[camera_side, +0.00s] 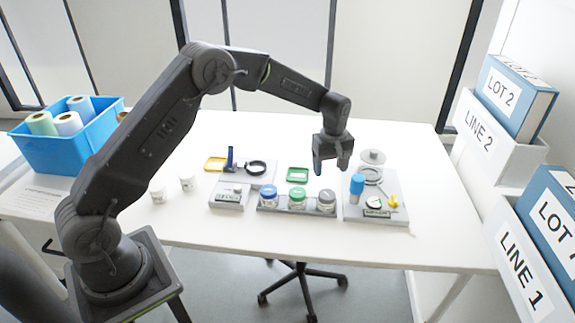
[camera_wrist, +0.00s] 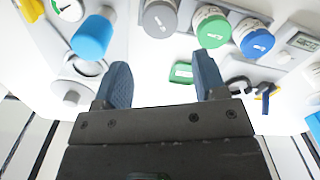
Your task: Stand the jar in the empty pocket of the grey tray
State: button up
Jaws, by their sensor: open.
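The grey tray (camera_side: 283,209) stands near the front of the table. Three clear jars stand in it in a row: a blue-lidded jar (camera_side: 268,198), a green-lidded jar (camera_side: 297,199) and a grey-lidded jar (camera_side: 326,202). The wrist view shows the same blue lid (camera_wrist: 256,43), green lid (camera_wrist: 213,31) and grey lid (camera_wrist: 160,20). I cannot make out an empty pocket, nor tell which jar is meant. My gripper (camera_side: 331,168) is open and empty, above the table behind the grey-lidded jar. Its fingers (camera_wrist: 160,70) are apart with nothing between them.
A blue cylinder (camera_side: 357,184) stands on a grey plate at right, with a ring, dial and yellow knob.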

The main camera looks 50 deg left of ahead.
jog(key=s+d+r+m+t, duration=0.25)
jog(key=s+r+m, duration=0.45)
jog(key=s+r, duration=1)
jog(key=s+r+m+t, duration=0.1)
jog(key=s+m, duration=0.2)
jog(key=s, duration=0.5)
jog(key=s+d+r+m+t, duration=0.1)
jog(key=s+m+t, duration=0.1)
jog(key=s, duration=0.7)
jog(key=shift+r+m, duration=0.35)
jog(key=shift+m, duration=0.45)
